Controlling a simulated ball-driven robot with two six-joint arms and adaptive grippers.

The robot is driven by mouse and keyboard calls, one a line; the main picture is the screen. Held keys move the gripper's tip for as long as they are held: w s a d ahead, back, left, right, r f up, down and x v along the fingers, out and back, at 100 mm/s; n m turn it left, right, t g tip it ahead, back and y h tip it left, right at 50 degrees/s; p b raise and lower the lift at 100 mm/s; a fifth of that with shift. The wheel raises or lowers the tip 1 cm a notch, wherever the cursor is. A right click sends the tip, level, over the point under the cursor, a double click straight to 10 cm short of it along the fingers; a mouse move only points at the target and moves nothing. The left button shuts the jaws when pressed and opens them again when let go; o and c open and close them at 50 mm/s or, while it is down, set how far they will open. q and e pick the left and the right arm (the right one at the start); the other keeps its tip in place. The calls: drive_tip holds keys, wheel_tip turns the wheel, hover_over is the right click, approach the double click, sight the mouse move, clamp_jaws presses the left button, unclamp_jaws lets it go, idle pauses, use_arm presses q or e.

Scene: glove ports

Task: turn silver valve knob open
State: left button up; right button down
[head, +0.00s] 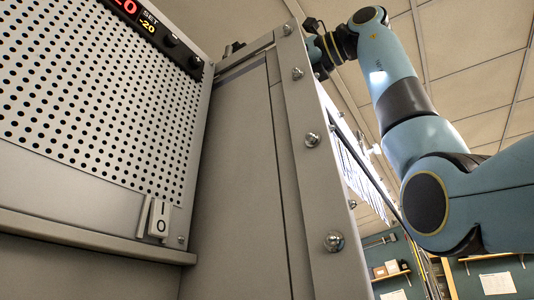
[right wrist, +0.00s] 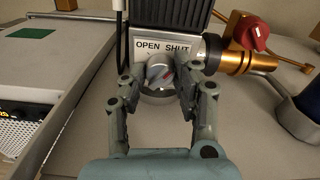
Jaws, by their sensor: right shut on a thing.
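The silver valve knob (right wrist: 158,75) sits below a white label (right wrist: 161,47) reading OPEN on the left and SHUT on the right, in the right wrist view. My left gripper is not in view.
A red knob (right wrist: 253,33) on a brass fitting (right wrist: 248,62) stands just right of the silver knob. A dark ribbed block (right wrist: 170,14) is above the label. In the head view a perforated panel (head: 95,105) with a switch (head: 158,217) fills the left.

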drive_tip(key=n+b, duration=0.1)
drive_tip(key=n, duration=0.2)
drive_tip(key=shift+n, duration=0.3)
drive_tip(key=n+b, duration=0.1)
drive_tip(key=n, duration=0.3)
drive_tip(key=shift+n, duration=0.3)
drive_tip(key=n, duration=0.4)
drive_tip(key=shift+n, duration=1.9)
drive_tip(key=c, duration=1)
unclamp_jaws()
drive_tip(key=shift+d, duration=0.1)
